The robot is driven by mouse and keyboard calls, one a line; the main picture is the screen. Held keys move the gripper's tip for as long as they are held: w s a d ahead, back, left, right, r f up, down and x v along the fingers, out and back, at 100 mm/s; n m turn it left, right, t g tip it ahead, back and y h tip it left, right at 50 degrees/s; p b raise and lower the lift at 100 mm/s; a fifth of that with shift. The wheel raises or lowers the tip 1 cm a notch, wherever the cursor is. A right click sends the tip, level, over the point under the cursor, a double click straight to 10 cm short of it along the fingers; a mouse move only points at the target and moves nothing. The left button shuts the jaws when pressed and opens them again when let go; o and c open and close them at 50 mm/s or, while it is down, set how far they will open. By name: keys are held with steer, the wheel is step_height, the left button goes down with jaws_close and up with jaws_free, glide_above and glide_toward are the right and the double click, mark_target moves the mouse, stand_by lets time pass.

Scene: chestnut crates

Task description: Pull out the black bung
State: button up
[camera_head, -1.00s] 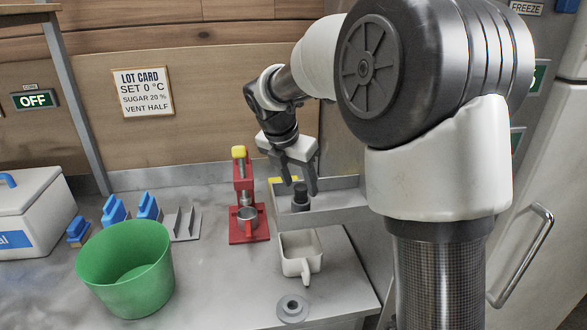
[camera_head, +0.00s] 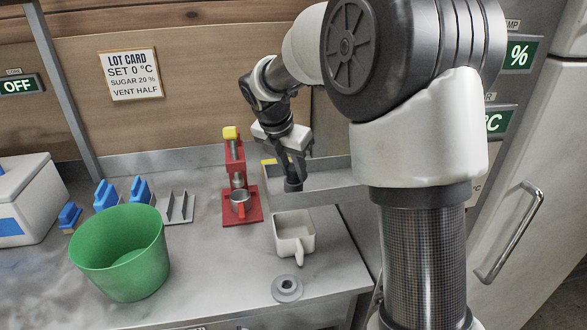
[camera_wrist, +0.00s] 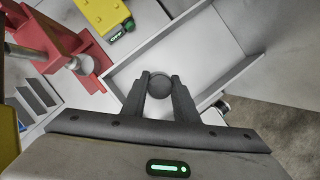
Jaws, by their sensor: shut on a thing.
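The black bung (camera_wrist: 159,85) is a dark round plug over the grey metal basin. In the wrist view it sits between the two fingers of my gripper (camera_wrist: 159,92). In the head view my gripper (camera_head: 293,165) points down at the basin, shut on the bung (camera_head: 293,186). The basin (camera_head: 325,197) is a shallow grey tray with low walls at the back of the counter. The bung's lower end and whatever it sits in are hidden, so I cannot tell whether it is still seated.
A red press (camera_head: 238,185) stands just left of the basin. A white square cup (camera_head: 292,232) and a grey ring (camera_head: 287,288) lie in front. A green bucket (camera_head: 122,255) and blue-handled tools (camera_head: 107,195) are further left. A yellow box (camera_wrist: 102,16) is near the basin's back corner.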

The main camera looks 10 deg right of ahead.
steer(key=shift+r+p, duration=0.65)
steer(key=shift+p, duration=0.15)
jaws_close()
steer(key=shift+o, duration=1.9)
jaws_free()
jaws_close()
step_height(320, 180, up, 4)
steer(key=p, duration=0.4)
